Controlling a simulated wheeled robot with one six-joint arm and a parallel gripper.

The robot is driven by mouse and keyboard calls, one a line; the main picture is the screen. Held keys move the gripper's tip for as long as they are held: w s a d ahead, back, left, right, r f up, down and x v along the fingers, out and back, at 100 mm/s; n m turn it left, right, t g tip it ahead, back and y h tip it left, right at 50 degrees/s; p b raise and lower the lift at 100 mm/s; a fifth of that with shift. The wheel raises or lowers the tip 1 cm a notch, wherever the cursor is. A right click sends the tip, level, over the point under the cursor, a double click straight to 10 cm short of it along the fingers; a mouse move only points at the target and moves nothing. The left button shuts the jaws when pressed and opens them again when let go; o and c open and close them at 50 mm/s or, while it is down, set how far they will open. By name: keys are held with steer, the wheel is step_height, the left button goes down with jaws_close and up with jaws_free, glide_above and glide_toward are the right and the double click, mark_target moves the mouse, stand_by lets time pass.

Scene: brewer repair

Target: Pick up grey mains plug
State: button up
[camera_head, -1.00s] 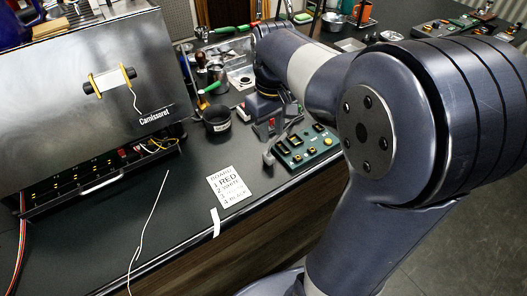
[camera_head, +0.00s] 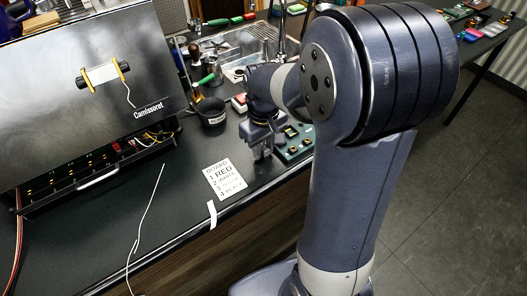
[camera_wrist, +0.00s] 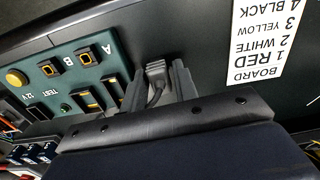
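The grey mains plug (camera_wrist: 155,69) shows in the wrist view, lying on the dark worktop beside the green board, with its grey cable (camera_wrist: 156,95) curving toward my gripper. My gripper (camera_wrist: 159,78) is open, with one dark finger on each side of the plug. A gap shows between the plug and the right finger; the left finger is close to it, and I cannot tell whether they touch. In the head view my gripper (camera_head: 262,152) points down at the worktop left of the green board, and the plug cannot be made out there.
The green test board (camera_wrist: 85,65) with switches is close on the left in the wrist view. The printed card (camera_head: 224,180) lies flat near the worktop's front edge. A dark cup (camera_head: 211,111) and the steel brewer (camera_head: 90,85) stand to the left. A white wire (camera_head: 147,220) lies in front.

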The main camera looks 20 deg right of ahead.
steer(key=shift+c, duration=0.5)
jaws_close()
steer(key=shift+r, duration=0.1)
